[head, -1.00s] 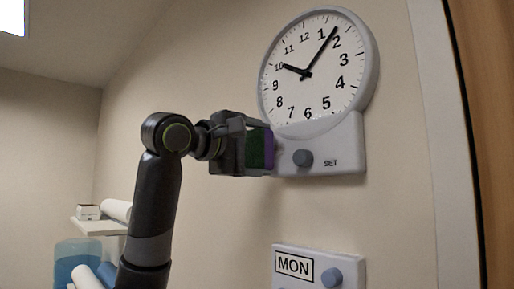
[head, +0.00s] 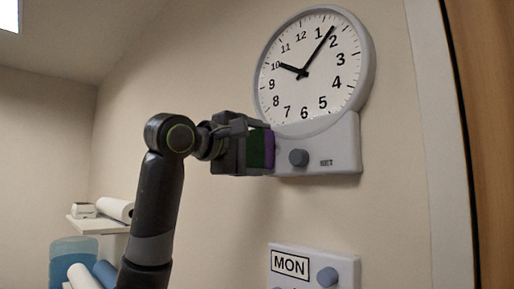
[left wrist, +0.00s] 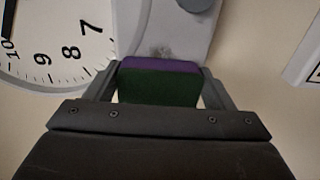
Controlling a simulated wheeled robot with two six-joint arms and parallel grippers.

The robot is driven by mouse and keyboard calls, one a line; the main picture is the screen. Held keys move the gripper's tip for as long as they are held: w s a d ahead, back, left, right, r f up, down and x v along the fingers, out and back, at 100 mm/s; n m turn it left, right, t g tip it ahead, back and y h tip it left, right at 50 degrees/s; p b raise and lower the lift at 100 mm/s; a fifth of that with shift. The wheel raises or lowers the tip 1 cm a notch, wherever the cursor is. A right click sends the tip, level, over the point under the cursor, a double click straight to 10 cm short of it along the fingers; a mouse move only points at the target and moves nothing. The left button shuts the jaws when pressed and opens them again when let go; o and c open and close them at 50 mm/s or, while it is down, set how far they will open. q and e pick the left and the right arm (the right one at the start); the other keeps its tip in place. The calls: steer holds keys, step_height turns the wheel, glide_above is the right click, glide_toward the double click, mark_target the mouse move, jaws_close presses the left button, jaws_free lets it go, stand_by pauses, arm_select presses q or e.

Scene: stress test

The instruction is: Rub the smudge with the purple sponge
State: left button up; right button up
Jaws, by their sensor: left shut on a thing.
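My left gripper (head: 258,150) is shut on a sponge with a purple layer (head: 270,149) and a dark green layer. In the left wrist view the sponge (left wrist: 160,88) sits between the two fingers, purple side facing the wall clock's lower panel (left wrist: 190,35). A grey smudge (left wrist: 158,52) shows on that panel, just past the sponge's purple edge; part of it may be hidden by the sponge. In the head view the sponge is at the left end of the clock's panel (head: 335,150). I cannot tell whether it touches. My right gripper is not in view.
The wall clock (head: 310,70) has a knob (head: 298,158) on its panel. A MON panel (head: 310,270) with another knob is below. A shelf (head: 95,225) with paper rolls and a blue container (head: 72,252) stand at lower left. A wooden edge is at right.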

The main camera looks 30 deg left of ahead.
mark_target(287, 148)
arm_select(q)
steer(key=shift+w+d, duration=0.15)
steer(key=shift+w, duration=0.15)
steer(key=shift+s+d+b, duration=0.15)
steer(key=shift+s+d, duration=0.1)
steer(key=shift+d, duration=0.35)
steer(key=shift+s+d+b, duration=0.2)
steer(key=shift+d, duration=0.45)
steer(key=shift+s+d+b, duration=0.15)
steer(key=shift+s+d, duration=0.1)
steer(key=shift+d, duration=0.45)
steer(key=shift+w+a, duration=0.25)
steer(key=shift+a, duration=0.45)
steer(key=shift+w+a, duration=0.25)
steer(key=shift+a, duration=0.45)
steer(key=shift+w+a, duration=0.25)
steer(key=shift+a, duration=0.45)
steer(key=shift+s+d+b, duration=0.1)
steer(key=shift+s+b, duration=0.05)
steer(key=shift+b, duration=0.2)
